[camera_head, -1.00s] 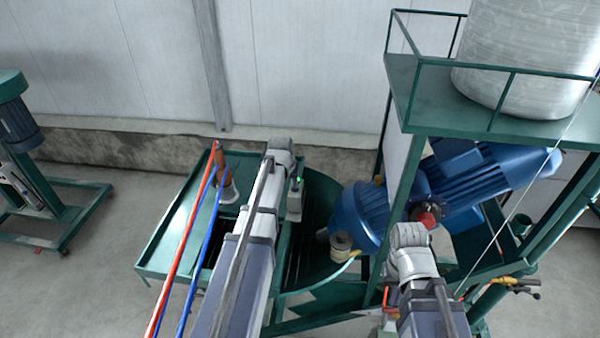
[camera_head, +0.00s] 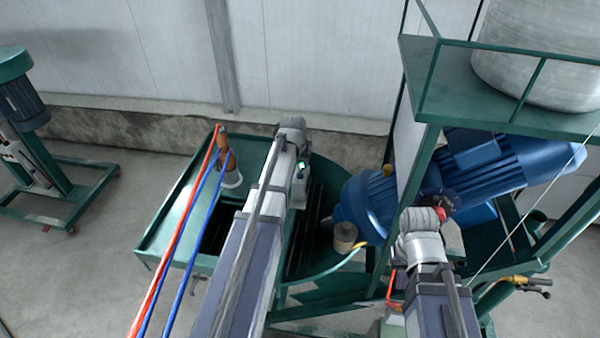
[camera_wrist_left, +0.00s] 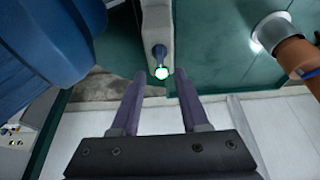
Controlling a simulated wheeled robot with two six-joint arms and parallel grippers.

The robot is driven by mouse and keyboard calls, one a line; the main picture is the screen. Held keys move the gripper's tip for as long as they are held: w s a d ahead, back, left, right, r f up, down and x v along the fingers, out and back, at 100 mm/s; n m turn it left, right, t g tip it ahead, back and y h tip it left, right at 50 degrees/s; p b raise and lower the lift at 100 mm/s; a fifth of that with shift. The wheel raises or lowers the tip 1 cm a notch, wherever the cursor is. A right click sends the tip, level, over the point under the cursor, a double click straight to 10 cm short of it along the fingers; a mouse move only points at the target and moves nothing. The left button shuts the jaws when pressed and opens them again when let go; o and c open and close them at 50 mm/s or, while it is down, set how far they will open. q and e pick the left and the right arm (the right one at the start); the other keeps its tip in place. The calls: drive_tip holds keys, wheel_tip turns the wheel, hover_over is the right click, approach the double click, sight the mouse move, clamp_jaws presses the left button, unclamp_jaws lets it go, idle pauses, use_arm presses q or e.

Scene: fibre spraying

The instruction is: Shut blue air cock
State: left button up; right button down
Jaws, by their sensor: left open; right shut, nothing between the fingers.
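In the left wrist view a small blue fitting (camera_wrist_left: 310,74) shows at the right edge, on an orange-brown pipe (camera_wrist_left: 293,56); I take it for the blue air cock, but cannot tell whether it is open or shut. The pipe also shows in the head view (camera_head: 226,152), left of my left arm. My left gripper (camera_wrist_left: 157,80) is open and empty, its fingertips apart on either side of a green-lit round end (camera_wrist_left: 161,73) on a pale housing (camera_wrist_left: 157,35). The pipe is well to the right of the fingers. My right arm is by the blue motor; its fingers are hidden.
A red hose (camera_head: 184,225) and a blue hose (camera_head: 192,255) run up to the pipe. The green tank table (camera_head: 160,240) lies below. A big blue motor (camera_head: 375,205), green frame (camera_head: 415,165) and yellow-handled valve (camera_head: 515,281) crowd the right.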

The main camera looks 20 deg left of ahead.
sight(300, 171)
use_arm(q)
drive_tip(key=b+x, duration=0.4)
drive_tip(key=x, duration=0.2)
drive_tip(key=shift+b, duration=0.35)
clamp_jaws()
